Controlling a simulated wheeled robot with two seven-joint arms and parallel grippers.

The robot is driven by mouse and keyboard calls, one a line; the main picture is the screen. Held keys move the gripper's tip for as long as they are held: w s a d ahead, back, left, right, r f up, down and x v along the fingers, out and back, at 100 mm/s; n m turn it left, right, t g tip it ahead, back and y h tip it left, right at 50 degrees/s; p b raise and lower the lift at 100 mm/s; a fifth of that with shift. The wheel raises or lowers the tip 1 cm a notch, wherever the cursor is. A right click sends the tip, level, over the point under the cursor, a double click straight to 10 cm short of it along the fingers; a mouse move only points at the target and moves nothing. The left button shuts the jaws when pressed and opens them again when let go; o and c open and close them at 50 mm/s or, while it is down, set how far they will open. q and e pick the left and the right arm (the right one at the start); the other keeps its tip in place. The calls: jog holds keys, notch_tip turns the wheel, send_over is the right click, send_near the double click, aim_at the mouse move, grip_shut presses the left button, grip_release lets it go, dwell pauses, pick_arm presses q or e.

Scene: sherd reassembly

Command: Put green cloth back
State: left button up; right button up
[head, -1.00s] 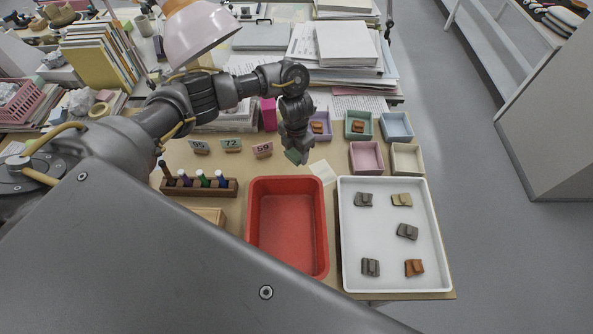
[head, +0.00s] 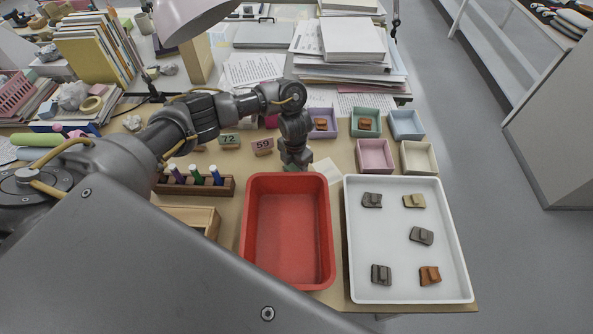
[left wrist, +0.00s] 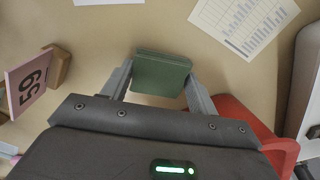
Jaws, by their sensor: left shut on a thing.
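The green cloth (left wrist: 162,74) is a small, folded, dark green block in the left wrist view. My left gripper (left wrist: 160,82) is shut on it, with one finger on each side. In the head view the left gripper (head: 296,162) points down just behind the back edge of the red tray (head: 249,225). The cloth is mostly hidden there by the gripper. I cannot tell whether the cloth touches the table. My right gripper is not in view.
A white tray (head: 385,240) with several brown and grey sherds stands at the right. Small coloured boxes (head: 376,156) stand behind it. Number cards (head: 263,146) and a wooden rack of markers (head: 196,186) are left of the gripper. A paper slip (head: 327,170) lies beside it.

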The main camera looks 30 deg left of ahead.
aim_at(295, 167)
pick_arm(q)
jog(key=shift+r, duration=0.1)
jog(key=shift+f, duration=0.2)
jog(key=o, duration=0.9)
jog(key=shift+o, duration=0.2)
jog(key=shift+r, duration=0.1)
jog(key=shift+r+p, duration=0.3)
notch_tip(295, 167, up, 7)
jog(key=shift+r+p, duration=0.1)
jog(key=shift+p, duration=0.75)
